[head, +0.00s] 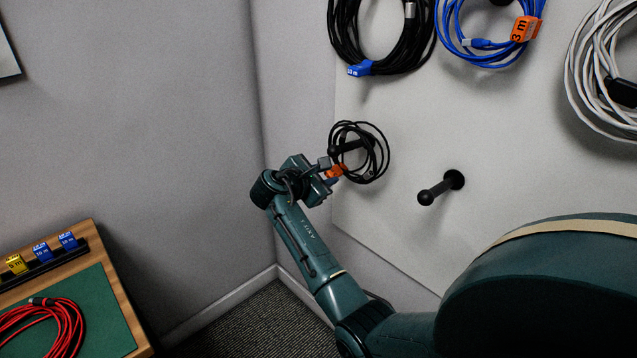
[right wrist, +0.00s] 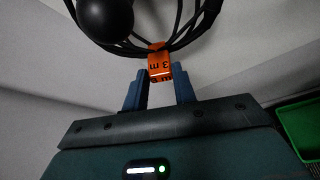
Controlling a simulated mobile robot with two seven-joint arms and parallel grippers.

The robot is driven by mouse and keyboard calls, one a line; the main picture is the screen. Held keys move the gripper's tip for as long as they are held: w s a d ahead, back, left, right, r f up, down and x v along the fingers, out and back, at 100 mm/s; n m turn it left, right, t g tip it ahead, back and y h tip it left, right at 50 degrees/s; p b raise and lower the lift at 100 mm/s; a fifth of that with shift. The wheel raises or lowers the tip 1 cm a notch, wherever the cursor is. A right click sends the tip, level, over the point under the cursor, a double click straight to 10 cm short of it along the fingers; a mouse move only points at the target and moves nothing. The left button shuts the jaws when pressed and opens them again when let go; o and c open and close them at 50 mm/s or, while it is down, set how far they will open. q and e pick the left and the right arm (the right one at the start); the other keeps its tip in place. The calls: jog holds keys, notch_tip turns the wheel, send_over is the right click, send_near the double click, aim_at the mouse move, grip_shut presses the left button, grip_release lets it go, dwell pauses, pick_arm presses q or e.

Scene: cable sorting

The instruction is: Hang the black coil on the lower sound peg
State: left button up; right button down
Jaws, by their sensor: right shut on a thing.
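The black coil (head: 374,172) with an orange 3 m tag (head: 336,172) is at the left lower peg (head: 348,147) on the pale wall panel. The peg's ball end shows in front of the coil, and the loop appears to be around the peg. In the right wrist view the dark ball (right wrist: 105,16) overlaps the black cable strands (right wrist: 178,35). My right gripper (head: 327,176) is shut on the coil at its orange tag (right wrist: 159,64), just below and left of the peg. I cannot tell whether the coil rests on the peg. My left gripper is not in view.
An empty black peg (head: 440,188) stands to the right. Above hang a larger black coil (head: 340,45), a blue coil (head: 447,35) and a white coil (head: 577,75). At lower left, a red cable (head: 68,325) lies on a green mat (head: 105,315) beside several tags.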

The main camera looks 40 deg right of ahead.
jog(key=shift+d+f+b, duration=0.1)
jog(key=shift+d+b, duration=0.25)
jog(key=shift+d, duration=0.25)
jog(key=shift+w+d+f, duration=0.1)
jog(key=shift+d+f, duration=0.05)
jog(key=shift+f, duration=0.95)
jog(key=c, duration=1.1)
grip_release()
jog(key=shift+f, duration=0.1)
jog(key=shift+o, duration=0.2)
jog(key=v, duration=1.3)
jog(key=shift+p, duration=0.4)
